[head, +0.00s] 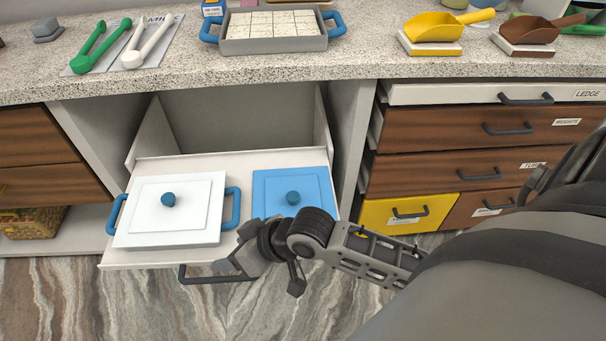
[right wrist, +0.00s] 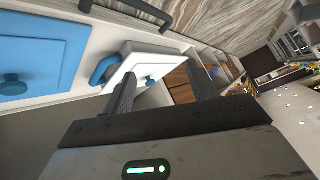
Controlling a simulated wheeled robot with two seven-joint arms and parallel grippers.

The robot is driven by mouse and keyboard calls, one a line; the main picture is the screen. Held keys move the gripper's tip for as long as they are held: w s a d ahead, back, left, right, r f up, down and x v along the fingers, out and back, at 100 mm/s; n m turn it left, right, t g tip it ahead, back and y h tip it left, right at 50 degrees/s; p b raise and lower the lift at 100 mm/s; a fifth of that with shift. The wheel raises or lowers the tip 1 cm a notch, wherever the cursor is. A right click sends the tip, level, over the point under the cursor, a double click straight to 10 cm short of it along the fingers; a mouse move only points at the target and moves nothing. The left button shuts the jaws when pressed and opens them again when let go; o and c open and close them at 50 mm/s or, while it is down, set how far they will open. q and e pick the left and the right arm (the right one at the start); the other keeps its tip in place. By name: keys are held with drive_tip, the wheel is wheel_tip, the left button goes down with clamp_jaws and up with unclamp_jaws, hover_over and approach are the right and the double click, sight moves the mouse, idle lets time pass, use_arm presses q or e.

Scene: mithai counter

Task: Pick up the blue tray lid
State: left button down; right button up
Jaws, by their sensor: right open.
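The blue tray lid (head: 270,185) is a flat square with a round dark blue knob (head: 292,198), lying in the right part of the pulled-out drawer. It also shows at the left of the right wrist view (right wrist: 62,40). My right gripper (head: 233,250) is open and empty, over the drawer's front edge. It is left of and nearer than the blue lid, apart from its knob. My forearm and wrist hide the blue lid's near edge. In the right wrist view, the white lid shows beyond the open fingers (right wrist: 159,72). My left gripper is not in view.
A white lid (head: 195,215) with a blue knob sits on a blue-handled tray, left in the drawer (head: 240,162). The drawer's dark handle (head: 215,280) is just below my gripper. The speckled counter (head: 350,65) above holds a grey tray (head: 235,45), scoops and tongs.

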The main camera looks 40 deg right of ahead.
drive_tip(key=w+d+g+h+b, duration=0.2)
drive_tip(key=w+d+g, duration=0.1)
drive_tip(key=w+d, duration=0.2)
drive_tip(key=m+g+h+b, duration=0.3)
drive_tip(key=h, duration=0.1)
approach(293, 195)
wheel_tip(293, 195, down, 3)
drive_tip(key=shift+s+a+r+b, duration=0.15)
drive_tip(key=shift+a+r+b, duration=0.1)
drive_tip(key=shift+b, duration=0.9)
drive_tip(key=shift+f, duration=0.5)
drive_tip(key=f+b, duration=0.1)
drive_tip(key=f, duration=0.1)
drive_tip(key=w+f+b, duration=0.1)
drive_tip(key=f, duration=0.1)
drive_tip(key=shift+d+f, duration=0.15)
drive_tip(key=shift+f, duration=0.05)
drive_tip(key=shift+w+f, duration=0.1)
drive_tip(key=shift+f, duration=0.25)
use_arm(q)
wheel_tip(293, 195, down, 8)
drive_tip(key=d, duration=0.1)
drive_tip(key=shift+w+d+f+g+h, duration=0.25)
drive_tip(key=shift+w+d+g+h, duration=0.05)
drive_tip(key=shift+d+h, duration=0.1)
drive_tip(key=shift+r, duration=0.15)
use_arm(e)
drive_tip(key=shift+r, duration=0.1)
clamp_jaws()
